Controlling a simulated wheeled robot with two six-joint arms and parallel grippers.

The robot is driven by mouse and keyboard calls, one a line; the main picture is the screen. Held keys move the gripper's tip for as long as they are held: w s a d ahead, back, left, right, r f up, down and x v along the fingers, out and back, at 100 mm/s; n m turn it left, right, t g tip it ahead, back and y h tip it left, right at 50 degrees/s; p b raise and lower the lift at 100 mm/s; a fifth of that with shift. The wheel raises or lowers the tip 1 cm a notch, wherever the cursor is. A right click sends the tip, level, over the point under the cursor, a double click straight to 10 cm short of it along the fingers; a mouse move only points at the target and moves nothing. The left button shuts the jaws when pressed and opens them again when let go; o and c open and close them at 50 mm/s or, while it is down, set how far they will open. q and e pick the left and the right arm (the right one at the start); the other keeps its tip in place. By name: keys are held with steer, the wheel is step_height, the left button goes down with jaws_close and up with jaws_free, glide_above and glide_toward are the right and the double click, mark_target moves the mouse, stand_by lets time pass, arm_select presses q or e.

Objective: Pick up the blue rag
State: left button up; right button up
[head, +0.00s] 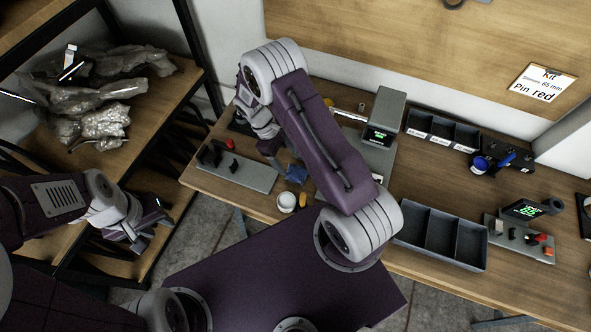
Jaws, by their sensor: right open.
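The blue rag (296,173) is a small crumpled patch on the wooden bench, left of centre, partly hidden by my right arm and gripper. My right gripper (283,164) is open and points down just beside the rag. I cannot tell whether a finger touches it. My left gripper (154,231) hangs at the left, in front of the shelf, away from the rag. Its jaw opening is not clear.
A grey fixture plate (237,171) lies left of the rag, and a small white cup (287,202) stands in front. An empty divided tray (441,238) lies right. Shelves with plastic bags (105,122) stand left.

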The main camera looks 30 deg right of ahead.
mark_target(298, 171)
steer(key=f, duration=0.1)
steer(key=d+f, duration=0.1)
steer(key=d+f+p, duration=0.1)
steer(key=f, duration=0.1)
steer(key=shift+s, duration=0.4)
steer(key=p+x, duration=0.2)
steer(key=x, duration=0.3)
steer(key=shift+s, duration=0.1)
steer(key=shift+a, duration=0.1)
steer(key=c, duration=1.4)
arm_select(q)
steer(key=r, duration=0.3)
steer(key=shift+w+d, duration=0.2)
steer(key=shift+d, duration=0.15)
arm_select(e)
steer(key=shift+c, duration=0.2)
arm_select(q)
steer(key=shift+f, duration=0.1)
steer(key=shift+f+b, duration=0.65)
steer(key=shift+b, duration=0.15)
arm_select(e)
step_height(298, 171, up, 10)
steer(key=shift+r, duration=0.1)
